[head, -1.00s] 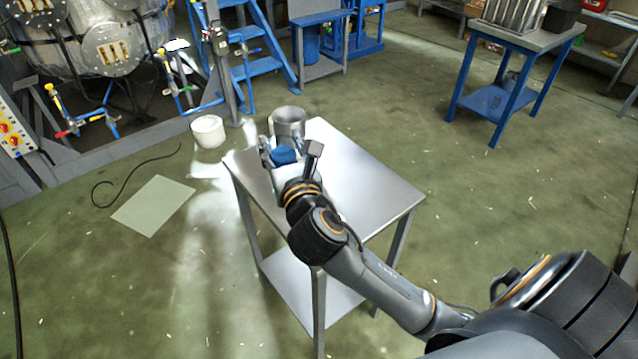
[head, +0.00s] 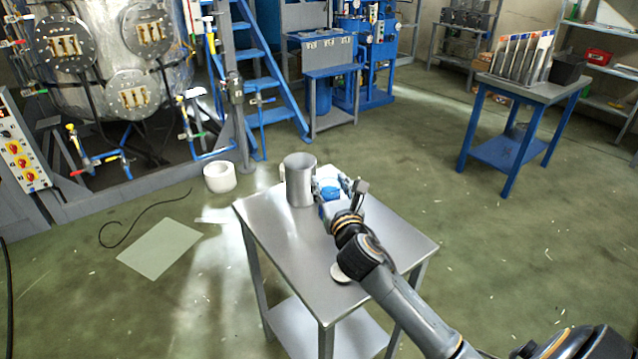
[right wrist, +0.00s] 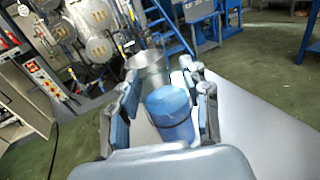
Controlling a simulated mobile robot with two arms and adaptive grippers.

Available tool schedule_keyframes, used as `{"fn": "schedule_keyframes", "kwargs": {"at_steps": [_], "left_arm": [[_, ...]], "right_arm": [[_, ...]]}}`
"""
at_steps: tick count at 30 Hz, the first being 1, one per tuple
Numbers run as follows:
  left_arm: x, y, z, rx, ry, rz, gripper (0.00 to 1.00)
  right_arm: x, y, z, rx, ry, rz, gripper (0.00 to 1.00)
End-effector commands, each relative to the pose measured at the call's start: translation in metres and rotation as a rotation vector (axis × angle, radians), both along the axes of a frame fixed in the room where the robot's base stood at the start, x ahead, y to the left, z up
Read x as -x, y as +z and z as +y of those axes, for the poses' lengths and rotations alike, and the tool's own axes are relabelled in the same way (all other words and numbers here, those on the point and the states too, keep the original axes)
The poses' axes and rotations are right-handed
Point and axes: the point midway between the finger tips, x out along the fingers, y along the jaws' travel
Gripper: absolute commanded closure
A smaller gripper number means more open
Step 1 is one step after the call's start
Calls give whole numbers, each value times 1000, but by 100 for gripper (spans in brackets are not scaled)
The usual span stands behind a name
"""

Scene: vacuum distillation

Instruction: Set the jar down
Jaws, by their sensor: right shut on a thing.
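A small jar with a blue lid (head: 330,193) is between the fingers of my right gripper (head: 334,188), over the steel table (head: 395,235). In the right wrist view, the jar (right wrist: 170,112) stands roughly upright between the two blue-padded fingers (right wrist: 166,105), which are shut on it. Its lower part is hidden, so I cannot tell whether its base touches the table. An open steel pot (head: 299,181) stands on the table just left of the gripper; the right wrist view shows it beyond the jar (right wrist: 150,70). My left gripper is not in view.
A white round piece (head: 343,272) lies on the table, partly behind my right arm. A white bucket (head: 220,177) stands on the floor to the left. The tabletop is clear to the right of the arm. A blue table (head: 535,90) stands at the back right.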

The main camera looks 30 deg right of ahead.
Motion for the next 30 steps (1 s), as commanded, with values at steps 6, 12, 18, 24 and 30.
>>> {"fn": "schedule_keyframes", "kwargs": {"at_steps": [6, 12, 18, 24, 30], "left_arm": [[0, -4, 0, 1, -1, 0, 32], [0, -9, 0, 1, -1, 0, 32], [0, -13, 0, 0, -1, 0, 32], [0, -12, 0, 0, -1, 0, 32], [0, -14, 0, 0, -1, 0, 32]], "right_arm": [[-5, -14, -10, -1, 1, -1, 100], [-8, -34, -19, -6, 0, 1, 100], [-8, -53, -18, -4, 2, -1, 100], [-8, -54, -18, -1, 2, -1, 100], [-8, -56, -18, 0, 2, -1, 100]]}}
